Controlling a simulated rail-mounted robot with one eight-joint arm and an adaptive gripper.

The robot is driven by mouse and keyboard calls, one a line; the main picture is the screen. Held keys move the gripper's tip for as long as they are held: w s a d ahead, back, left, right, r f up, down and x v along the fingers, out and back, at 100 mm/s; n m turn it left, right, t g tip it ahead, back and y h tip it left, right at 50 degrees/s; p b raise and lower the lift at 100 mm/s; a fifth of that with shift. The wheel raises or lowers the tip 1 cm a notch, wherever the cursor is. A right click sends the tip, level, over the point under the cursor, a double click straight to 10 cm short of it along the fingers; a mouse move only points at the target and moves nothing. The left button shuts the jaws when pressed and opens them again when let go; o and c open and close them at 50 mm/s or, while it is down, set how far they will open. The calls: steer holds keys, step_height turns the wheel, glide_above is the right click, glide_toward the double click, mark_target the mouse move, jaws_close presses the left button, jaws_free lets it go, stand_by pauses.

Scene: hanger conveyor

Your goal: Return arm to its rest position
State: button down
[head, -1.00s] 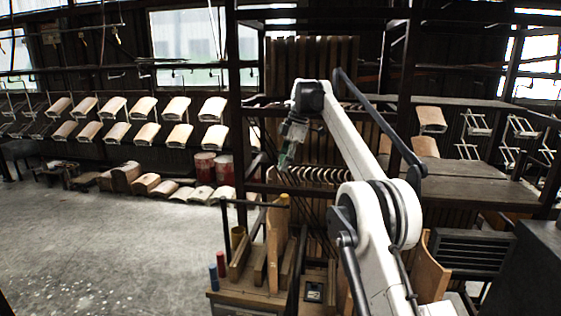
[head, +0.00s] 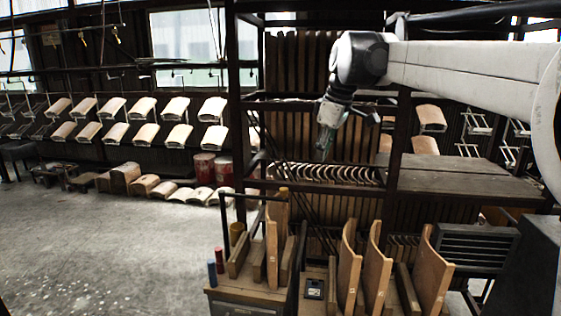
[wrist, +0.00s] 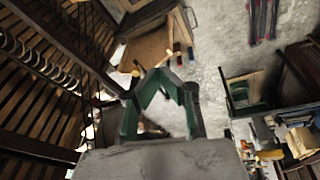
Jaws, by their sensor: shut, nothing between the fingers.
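My gripper (head: 325,152) hangs from my white arm in the head view, pointing down with nothing in it. It is in front of the dark rack, above the row of curved hangers. In the wrist view its green fingers (wrist: 160,73) come together at their tips, with no object between them. The arm reaches in from the right side of the head view, its white link nearly level near the top.
Below stands a wooden workbench (head: 245,296) with upright curved panels (head: 374,270). A dark rack post (head: 238,110) rises left of the gripper. Curved seat panels (head: 143,107) hang along the back wall. Red drums (head: 204,166) stand on the floor. The grey floor (head: 110,240) at left is open.

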steer(key=s+d+f+m+t+h+b, duration=0.1)
steer(key=s+d+f+m, duration=0.25)
steer(key=s, duration=0.65)
steer(key=s+d+f+m+t+b, duration=0.1)
steer(key=s+d+f+m+b, duration=0.15)
steer(key=s+f, duration=0.45)
steer(key=s+d+f+m+t+b, duration=0.1)
steer(key=s+f+m, duration=0.2)
steer(key=s+f, duration=0.4)
steer(key=s+d+f+m+t+h, duration=0.1)
steer(key=s+d+f+m, duration=0.1)
steer(key=s+f, duration=0.5)
steer(key=s+m, duration=0.1)
steer(key=s, duration=0.3)
steer(key=shift+d+f+t+b, duration=0.15)
steer(key=shift+d+t+b, duration=0.05)
steer(key=shift+t+b, duration=0.2)
